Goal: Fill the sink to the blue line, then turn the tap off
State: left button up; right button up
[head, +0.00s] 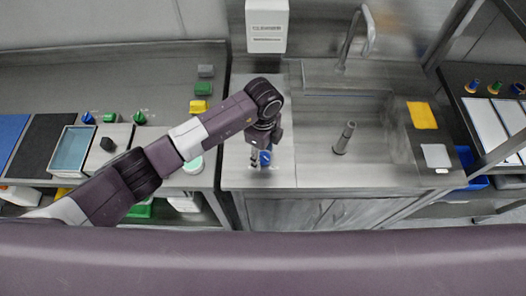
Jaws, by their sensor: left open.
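The metal sink (318,165) is right of centre, with a dark upright pipe (343,140) standing in it. I cannot make out a water level or a blue line. The curved metal tap spout (349,42) rises behind the sink; I cannot tell whether water runs from it. My left gripper (262,152) points down over the counter left of the sink. It is open, close to a small blue knob (265,158) on a pale plate. The gripper partly hides the knob, and I cannot tell whether they touch. My right gripper is not in view.
A white dispenser (267,26) hangs on the wall behind. A yellow sponge (422,115) and a grey pad (436,155) lie right of the sink. A blue tray (73,149) and several coloured knobs are on the left counter. A rack stands at far right.

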pick_arm(q)
jog(key=shift+f, duration=0.1)
jog(key=c, duration=1.2)
jog(key=shift+o, duration=0.2)
jog(key=m+b, duration=0.4)
jog(key=shift+w+f, duration=0.15)
jog(key=m+b, duration=1.1)
jog(key=b, duration=0.1)
jog(key=shift+d+m+b, duration=0.15)
jog(key=shift+m+b, duration=0.2)
jog(key=shift+m, duration=0.05)
jog(key=shift+r+m+b, duration=0.2)
jog(key=shift+m+b, duration=0.9)
jog(key=shift+b, duration=0.1)
jog(key=o, duration=1.2)
jog(key=shift+c, duration=0.2)
